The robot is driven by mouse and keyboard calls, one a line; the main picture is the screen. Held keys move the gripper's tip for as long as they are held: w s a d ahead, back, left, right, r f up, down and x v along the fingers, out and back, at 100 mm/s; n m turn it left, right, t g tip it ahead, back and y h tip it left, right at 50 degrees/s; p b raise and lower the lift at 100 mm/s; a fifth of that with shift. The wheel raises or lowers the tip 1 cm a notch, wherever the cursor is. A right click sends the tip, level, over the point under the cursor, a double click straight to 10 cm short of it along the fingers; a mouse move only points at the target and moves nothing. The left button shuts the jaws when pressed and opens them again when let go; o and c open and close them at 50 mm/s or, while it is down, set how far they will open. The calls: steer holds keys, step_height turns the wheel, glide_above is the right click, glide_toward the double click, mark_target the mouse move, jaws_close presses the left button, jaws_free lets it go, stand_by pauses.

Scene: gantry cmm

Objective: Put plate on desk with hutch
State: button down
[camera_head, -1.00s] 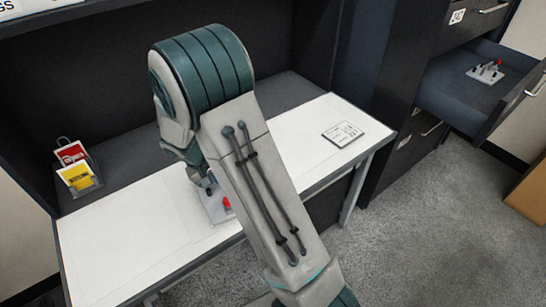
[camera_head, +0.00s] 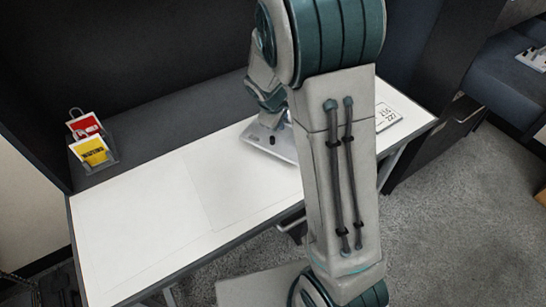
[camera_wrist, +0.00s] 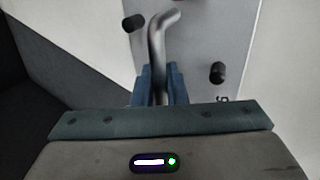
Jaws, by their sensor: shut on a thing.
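The plate (camera_head: 270,146) is a flat grey metal panel with black knobs and a bent metal handle. My gripper (camera_wrist: 158,85) is shut on this handle, and the plate (camera_wrist: 205,35) fills the upper middle of the wrist view. The desk with hutch (camera_head: 140,225) has a white top with a dark raised shelf strip and dark back panel behind. The plate is over the back middle of the white top. I cannot tell whether it touches the top. My arm hides the plate's right part.
Red and yellow tags in a holder (camera_head: 92,155) stand at the left on the dark strip. A white numbered card (camera_head: 386,117) lies at the desk's right end. An open drawer (camera_head: 490,85) at the right holds a similar panel (camera_head: 536,58). The desk's left half is clear.

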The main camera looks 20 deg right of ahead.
steer(key=n, duration=0.1)
steer(key=w+d+r+n, duration=0.1)
steer(key=n+y+b, duration=0.1)
steer(key=shift+w+d+r+n+t, duration=0.25)
steer(key=shift+d+r+n+t, duration=0.05)
steer(key=shift+n+t, duration=0.1)
steer(key=n, duration=0.1)
steer(key=w+d+r+n+y+b, duration=0.1)
steer(key=n, duration=0.1)
steer(key=shift+d+r, duration=0.2)
steer(key=shift+r, duration=0.1)
step_height(320, 180, up, 2)
steer(key=w+d+n+y+b, duration=0.1)
steer(key=d+n+y+b, duration=0.1)
steer(key=n, duration=0.4)
glide_above(271, 140)
steer(key=shift+y, duration=0.3)
steer(key=f, duration=0.5)
steer(key=shift+s+d+p, duration=0.1)
steer(key=shift+d+p, duration=0.1)
steer(key=shift+p, duration=0.1)
steer(key=shift+s+a+f, duration=0.15)
steer(key=shift+f, duration=0.35)
step_height(271, 140, down, 3)
steer(key=shift+f, duration=0.1)
